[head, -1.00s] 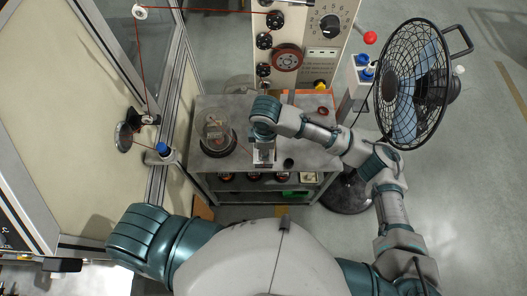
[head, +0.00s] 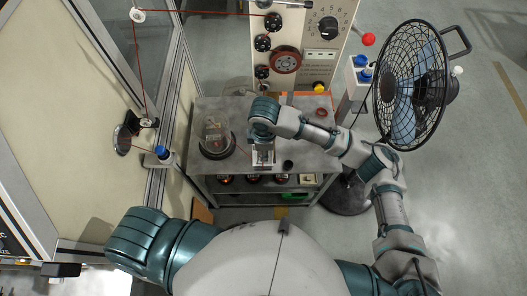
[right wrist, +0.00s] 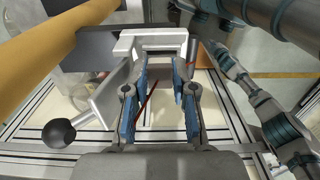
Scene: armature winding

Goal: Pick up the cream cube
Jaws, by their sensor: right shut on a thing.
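My right gripper (head: 264,158) points down over the workbench in the head view. In the right wrist view its blue-padded fingers (right wrist: 162,68) stand a little apart beside a pale, C-shaped bracket (right wrist: 150,40). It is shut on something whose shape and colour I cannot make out. I cannot clearly identify the cream cube in either view; the wrist and fingers cover that part of the bench in the head view. My left arm shows at the lower left of the head view, but its gripper does not show.
A lever with a black ball knob (right wrist: 58,133) lies left of my right fingers. On the bench (head: 300,148), a glass dome (head: 215,135) stands left of my right gripper and a dial panel (head: 322,55) rises behind. A fan (head: 408,80) stands at the right.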

